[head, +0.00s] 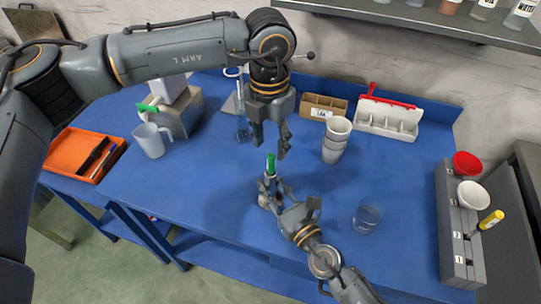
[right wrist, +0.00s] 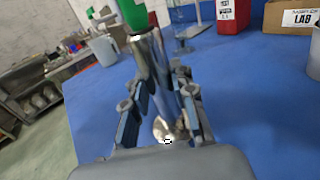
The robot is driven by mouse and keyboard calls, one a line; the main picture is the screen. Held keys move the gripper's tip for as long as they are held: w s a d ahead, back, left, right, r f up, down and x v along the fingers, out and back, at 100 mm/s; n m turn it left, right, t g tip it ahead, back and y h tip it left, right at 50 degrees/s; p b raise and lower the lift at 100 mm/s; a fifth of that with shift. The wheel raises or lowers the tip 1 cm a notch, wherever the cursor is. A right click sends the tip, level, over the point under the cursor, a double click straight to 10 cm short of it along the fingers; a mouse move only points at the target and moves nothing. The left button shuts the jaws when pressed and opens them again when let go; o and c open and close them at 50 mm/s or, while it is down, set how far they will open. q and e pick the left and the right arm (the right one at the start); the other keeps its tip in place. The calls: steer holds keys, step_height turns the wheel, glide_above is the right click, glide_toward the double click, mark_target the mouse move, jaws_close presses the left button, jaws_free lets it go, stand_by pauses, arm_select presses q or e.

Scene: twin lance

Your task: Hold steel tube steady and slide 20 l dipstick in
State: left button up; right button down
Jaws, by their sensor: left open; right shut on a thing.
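The steel tube (right wrist: 158,75) stands on the blue table between the fingers of my right gripper (head: 272,188), which is shut on it. Its round base (right wrist: 165,130) shows low in the right wrist view. A green handle (head: 270,162), likely the dipstick's, is at the tube's top; it also shows in the right wrist view (right wrist: 134,12). A dark neck under it meets the tube mouth; how deep any rod goes is hidden. My left gripper (head: 270,146) is open, pointing down just above the green handle, apart from it.
Stacked grey cups (head: 337,138) stand right of my left gripper. A clear glass (head: 366,217) is at the front right. A measuring jug (head: 150,141) and an orange tray (head: 62,151) are at the left. A white divided tray (head: 388,119) and cardboard box (head: 323,107) stand behind.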

arm_select(q)
steer(key=shift+r, duration=2.05)
arm_select(e)
steer(key=c, duration=1)
jaws_free()
